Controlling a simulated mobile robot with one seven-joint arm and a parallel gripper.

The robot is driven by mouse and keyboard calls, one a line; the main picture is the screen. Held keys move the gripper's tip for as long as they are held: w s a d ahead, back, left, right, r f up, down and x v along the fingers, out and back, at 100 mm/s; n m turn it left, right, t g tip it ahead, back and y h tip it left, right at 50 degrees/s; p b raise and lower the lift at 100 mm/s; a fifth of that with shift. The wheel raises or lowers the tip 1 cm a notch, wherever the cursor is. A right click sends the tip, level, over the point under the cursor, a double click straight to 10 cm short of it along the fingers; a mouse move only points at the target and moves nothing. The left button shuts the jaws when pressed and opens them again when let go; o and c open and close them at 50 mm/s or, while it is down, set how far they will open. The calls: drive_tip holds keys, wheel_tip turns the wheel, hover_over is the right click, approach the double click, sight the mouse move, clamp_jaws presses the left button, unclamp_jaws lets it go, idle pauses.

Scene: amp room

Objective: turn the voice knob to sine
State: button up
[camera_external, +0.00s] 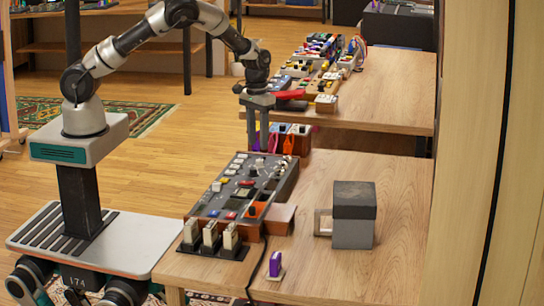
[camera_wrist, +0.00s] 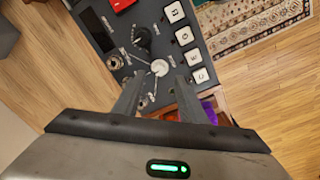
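The control panel (camera_external: 213,203) is a dark, slanted box with knobs and coloured buttons on the near table. My gripper (camera_external: 258,146) points down over its far end. In the wrist view my gripper (camera_wrist: 156,82) is open, with its two fingers spread apart. A pale knob (camera_wrist: 160,68) shows just beyond and between the fingertips; I cannot tell whether they touch it. A black knob (camera_wrist: 142,36) sits above it in the picture. Small white labels surround both knobs but are too small to read, so I cannot tell which is the voice knob.
White square keys (camera_wrist: 183,36) line the panel beside the knobs, and a red button (camera_wrist: 121,4) is at the top. A grey block (camera_external: 353,232), a purple item (camera_external: 275,263) and pale switches (camera_external: 210,235) are on the near table (camera_external: 335,280). Another cluttered table (camera_external: 390,95) stands behind.

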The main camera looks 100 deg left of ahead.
sight(259, 160)
wheel_tip(259, 160, down, 6)
drive_tip(key=shift+w+f, duration=0.1)
drive_tip(key=shift+c, duration=0.5)
clamp_jaws()
drive_tip(key=shift+n, duration=0.3)
drive_tip(key=n, duration=0.3)
drive_tip(key=shift+n+b, duration=0.3)
drive_tip(key=shift+b, duration=0.1)
drive_tip(key=shift+w+n, duration=0.1)
drive_tip(key=shift+n, duration=2.1)
